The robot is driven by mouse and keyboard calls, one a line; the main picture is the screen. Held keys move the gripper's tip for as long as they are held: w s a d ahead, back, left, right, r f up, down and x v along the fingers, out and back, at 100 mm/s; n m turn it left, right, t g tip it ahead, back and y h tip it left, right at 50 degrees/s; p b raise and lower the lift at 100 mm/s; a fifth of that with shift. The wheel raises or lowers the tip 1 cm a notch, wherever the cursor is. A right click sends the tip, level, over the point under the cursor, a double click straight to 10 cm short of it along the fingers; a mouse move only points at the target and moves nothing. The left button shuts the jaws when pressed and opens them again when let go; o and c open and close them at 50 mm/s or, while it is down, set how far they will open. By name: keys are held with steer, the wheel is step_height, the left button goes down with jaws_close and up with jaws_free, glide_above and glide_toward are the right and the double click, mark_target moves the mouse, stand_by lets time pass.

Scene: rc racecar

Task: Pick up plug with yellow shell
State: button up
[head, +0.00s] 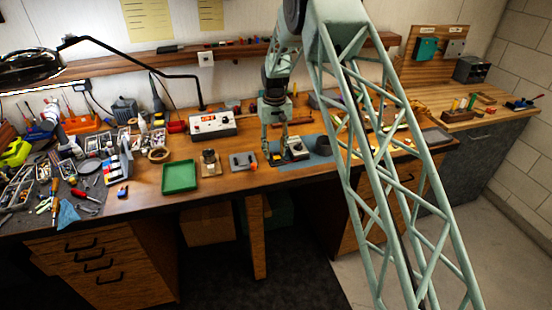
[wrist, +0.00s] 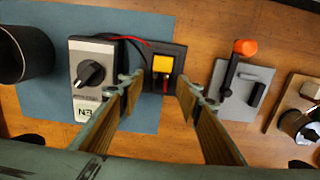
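The plug with the yellow shell (wrist: 162,64) shows in the wrist view at the top centre, in a black square base, with a red part below the yellow. In the head view it is a small yellow spot (head: 275,156) beside the meter. My gripper (wrist: 160,88) is open and empty, pointing down, one finger on each side of the black base in the wrist view. The yellow shell lies between and slightly beyond the fingertips. I cannot tell how high the tips are above it. In the head view my gripper (head: 283,151) is over the blue mat.
A meter with a black knob (wrist: 92,75) stands close beside the left finger on the blue mat (wrist: 45,110). A grey lever block with an orange knob (wrist: 243,85) is beyond the right finger. A black cup (wrist: 25,52) stands far left. A green tray (head: 179,177) lies on the bench.

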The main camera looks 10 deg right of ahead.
mark_target(275, 155)
steer(key=shift+c, duration=0.3)
steer(key=c, duration=0.7)
steer(key=shift+c, duration=0.4)
steer(key=shift+r, duration=0.1)
steer(key=shift+r, duration=1.55)
steer(key=shift+s+r, duration=0.15)
steer(key=s+d+r, duration=0.1)
steer(key=s, duration=1.4)
steer(key=shift+s+d+r, duration=0.2)
steer(key=shift+s+d, duration=0.1)
steer(key=shift+d, duration=0.05)
